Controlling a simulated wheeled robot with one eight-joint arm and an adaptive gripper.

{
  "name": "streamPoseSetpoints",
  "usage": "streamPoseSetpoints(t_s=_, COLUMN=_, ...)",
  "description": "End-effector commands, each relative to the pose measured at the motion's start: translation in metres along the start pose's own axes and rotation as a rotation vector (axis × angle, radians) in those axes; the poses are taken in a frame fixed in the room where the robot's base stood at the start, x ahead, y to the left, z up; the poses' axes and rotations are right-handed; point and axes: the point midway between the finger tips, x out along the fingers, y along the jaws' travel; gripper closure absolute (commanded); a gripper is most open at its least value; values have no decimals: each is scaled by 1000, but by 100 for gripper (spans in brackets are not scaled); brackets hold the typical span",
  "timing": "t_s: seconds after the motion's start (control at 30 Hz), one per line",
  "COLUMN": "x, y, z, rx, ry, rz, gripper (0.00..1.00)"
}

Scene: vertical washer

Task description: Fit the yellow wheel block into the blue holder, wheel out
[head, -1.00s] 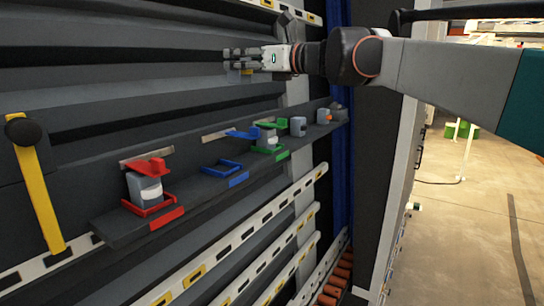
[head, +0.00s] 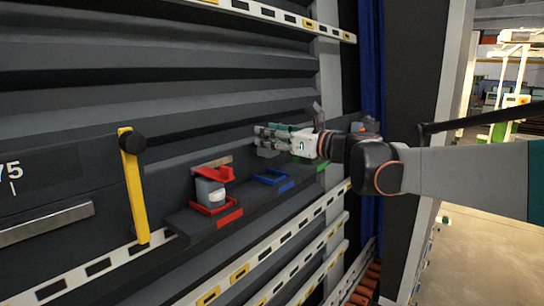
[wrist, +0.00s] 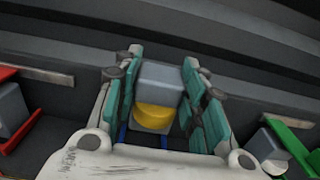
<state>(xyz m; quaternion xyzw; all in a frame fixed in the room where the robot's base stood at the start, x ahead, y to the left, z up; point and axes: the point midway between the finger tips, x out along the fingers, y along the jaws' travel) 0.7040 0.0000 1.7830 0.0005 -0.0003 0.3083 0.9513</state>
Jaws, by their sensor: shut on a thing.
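My gripper (head: 262,137) is shut on the yellow wheel block, a grey block (wrist: 160,78) with a yellow wheel (wrist: 155,117). In the wrist view the block sits between the teal finger pads, with its yellow wheel towards the camera. In the head view the block's grey body (head: 267,152) shows below the fingers. The blue holder (head: 287,187) is an open frame on the shelf, and the block is above it and apart from it. Thin blue parts (wrist: 123,135) show behind the gripper in the wrist view. The blue upper clamp is hidden in the head view.
A red holder (head: 229,218) with a grey block (head: 210,193) stands to the left. A green holder (head: 322,166) is to the right, mostly hidden by my gripper; its grey block (wrist: 266,142) shows in the wrist view. A yellow handle (head: 134,190) juts out further left.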

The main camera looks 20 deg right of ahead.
Motion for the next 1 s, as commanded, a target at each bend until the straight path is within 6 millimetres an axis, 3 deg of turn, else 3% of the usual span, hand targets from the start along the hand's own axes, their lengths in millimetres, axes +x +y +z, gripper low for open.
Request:
streamPoseSetpoints(t_s=0.53, x=0, y=-1, z=-58, rx=0, ry=0, rz=0, gripper=88)
streamPoseSetpoints(t_s=1.0, x=0, y=-1, z=-67, rx=0, ry=0, rz=0, gripper=88)
